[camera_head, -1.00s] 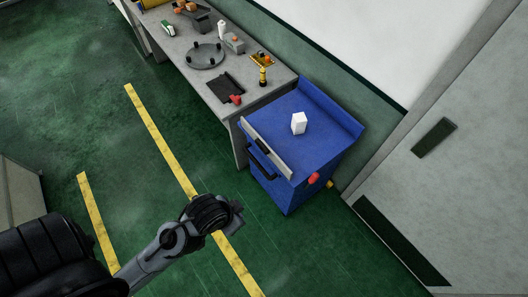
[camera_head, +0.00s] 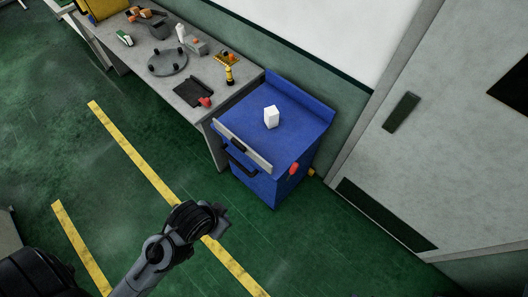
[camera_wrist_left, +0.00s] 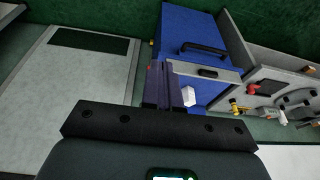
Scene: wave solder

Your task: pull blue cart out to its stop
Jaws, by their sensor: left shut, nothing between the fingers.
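The blue cart (camera_head: 295,133) stands at the right end of the grey workbench, against the wall. A white block (camera_head: 271,117) sits on its top. A dark bar handle (camera_head: 238,160) is on its front, below a grey strip. My left gripper (camera_head: 222,222) is in front of the cart, above the floor and apart from the handle. In the left wrist view its fingers (camera_wrist_left: 164,85) are together and empty, and the cart (camera_wrist_left: 185,28) with its handle (camera_wrist_left: 203,48) shows beyond them. My right gripper is not in view.
The workbench (camera_head: 215,112) holds a round plate, a dark tray and several small items. A red knob (camera_head: 293,168) is on the cart's right side. A grey door (camera_head: 450,130) stands to the right. The green floor before the cart is open, with yellow lines.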

